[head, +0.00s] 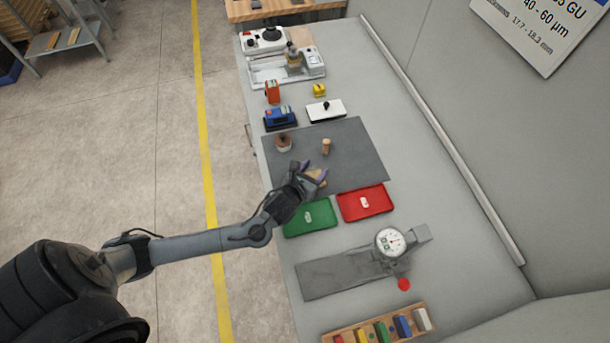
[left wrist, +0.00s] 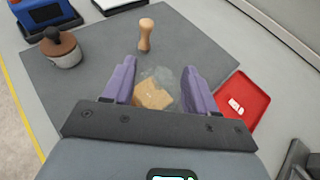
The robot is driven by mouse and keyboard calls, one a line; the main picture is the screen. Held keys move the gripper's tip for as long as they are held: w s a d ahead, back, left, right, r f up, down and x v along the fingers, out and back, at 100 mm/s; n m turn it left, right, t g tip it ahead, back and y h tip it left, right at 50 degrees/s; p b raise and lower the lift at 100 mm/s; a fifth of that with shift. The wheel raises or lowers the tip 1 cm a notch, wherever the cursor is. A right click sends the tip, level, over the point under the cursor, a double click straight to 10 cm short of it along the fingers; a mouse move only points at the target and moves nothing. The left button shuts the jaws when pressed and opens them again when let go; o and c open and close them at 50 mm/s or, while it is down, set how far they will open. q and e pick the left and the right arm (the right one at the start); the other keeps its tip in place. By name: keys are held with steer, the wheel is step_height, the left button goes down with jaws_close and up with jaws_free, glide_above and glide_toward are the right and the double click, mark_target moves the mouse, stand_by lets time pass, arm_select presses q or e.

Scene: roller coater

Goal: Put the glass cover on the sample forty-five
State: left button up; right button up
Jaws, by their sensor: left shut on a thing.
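My left gripper (head: 314,174) is over the near part of the dark grey mat. In the left wrist view its purple fingers (left wrist: 158,86) stand apart, with a clear, faintly visible glass cover (left wrist: 163,74) between them; they are shut on it. A tan block (left wrist: 152,96), possibly the sample, also shows between the fingers, below or behind the glass. Its label cannot be read, and I cannot tell whether the glass touches it. My right gripper is not in view.
The mat (head: 360,150) also bears a wooden-handled peg (head: 326,147) and a brown-topped round pot (head: 284,142). A green tray (head: 310,228) and red tray (head: 364,216) lie beside it. A dial gauge stand (head: 345,275) is nearer. A blue device (head: 280,118) stands beyond.

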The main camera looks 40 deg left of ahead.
arm_select(q)
steer(key=a, duration=0.1)
steer(key=a+f, duration=0.1)
steer(key=a, duration=0.1)
steer(key=shift+s+f, duration=0.3)
steer(key=shift+f, duration=2.1)
steer(key=shift+f, duration=0.15)
steer(key=o, duration=1.1)
steer(key=shift+c, duration=0.2)
